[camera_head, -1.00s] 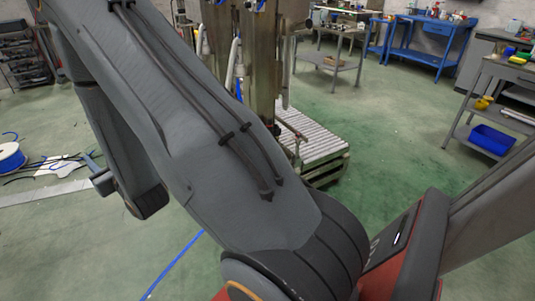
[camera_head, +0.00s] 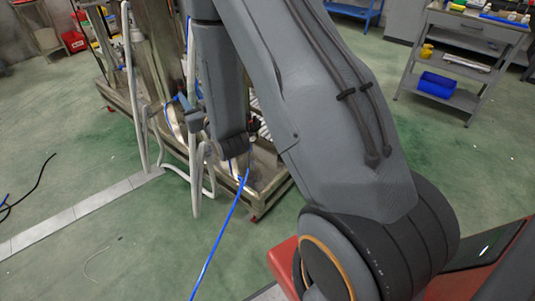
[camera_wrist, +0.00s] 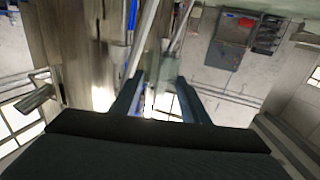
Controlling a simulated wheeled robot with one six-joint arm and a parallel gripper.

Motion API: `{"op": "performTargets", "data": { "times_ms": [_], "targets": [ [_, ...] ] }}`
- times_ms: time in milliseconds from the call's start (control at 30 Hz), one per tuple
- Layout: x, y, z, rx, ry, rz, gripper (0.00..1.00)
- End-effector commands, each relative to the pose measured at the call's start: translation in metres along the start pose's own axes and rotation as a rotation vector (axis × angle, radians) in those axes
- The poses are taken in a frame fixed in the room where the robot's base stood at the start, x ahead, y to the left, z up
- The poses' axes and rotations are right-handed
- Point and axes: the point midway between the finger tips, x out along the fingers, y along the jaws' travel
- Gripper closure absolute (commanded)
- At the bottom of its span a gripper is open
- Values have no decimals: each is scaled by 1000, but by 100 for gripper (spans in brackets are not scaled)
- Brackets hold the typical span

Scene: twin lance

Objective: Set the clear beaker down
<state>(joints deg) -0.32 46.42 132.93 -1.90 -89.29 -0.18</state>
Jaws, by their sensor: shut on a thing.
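In the wrist view, my gripper (camera_wrist: 159,88) shows as two dark blue-grey fingers, shut on a see-through thing between them. This is the clear beaker (camera_wrist: 164,74), a faint pale shape whose edges are hard to make out against the background. Its tilt cannot be told. In the head view, the end of my arm is in front of the metal machine frame, and the beaker cannot be made out there. No surface shows touching the beaker.
A metal machine on a wheeled base (camera_head: 262,190) stands behind my arm, with pale hoses (camera_head: 195,165) beside it. A blue cable (camera_head: 222,235) crosses the green floor.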

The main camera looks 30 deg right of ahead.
Motion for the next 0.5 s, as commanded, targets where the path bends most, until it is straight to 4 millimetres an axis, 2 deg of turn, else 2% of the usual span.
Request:
{"op": "performTargets", "data": {
  "times_ms": [267,500],
  "targets": [
    [5,20,83,-14,-11,-101,84],
    [-1,23,156,-17,-16,-235,84]
  ]
}}
